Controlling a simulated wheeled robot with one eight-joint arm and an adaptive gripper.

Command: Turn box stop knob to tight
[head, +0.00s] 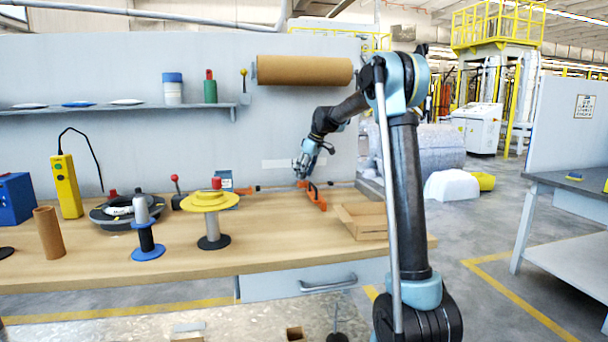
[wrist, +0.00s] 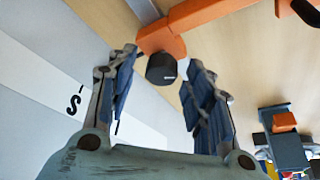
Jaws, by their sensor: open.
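The orange box stop (head: 314,196) stands at the back of the workbench, left of an open cardboard box. In the wrist view its orange block (wrist: 160,38) carries a round black knob (wrist: 161,69). My gripper (head: 303,167) is just above and left of the box stop, near the wall. In the wrist view my open gripper (wrist: 162,62) has its two blue-padded fingers spread, with the knob showing in the gap between the fingertips. The jaws look empty and no finger clearly touches the knob. The knob is too small to make out in the head view.
The open cardboard box (head: 362,220) sits right of the stop. A yellow-topped spool stand (head: 211,200) and a blue-based spool (head: 147,240) stand to the left. A white label strip (wrist: 55,95) is on the wall close to my gripper. The bench front is mostly clear.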

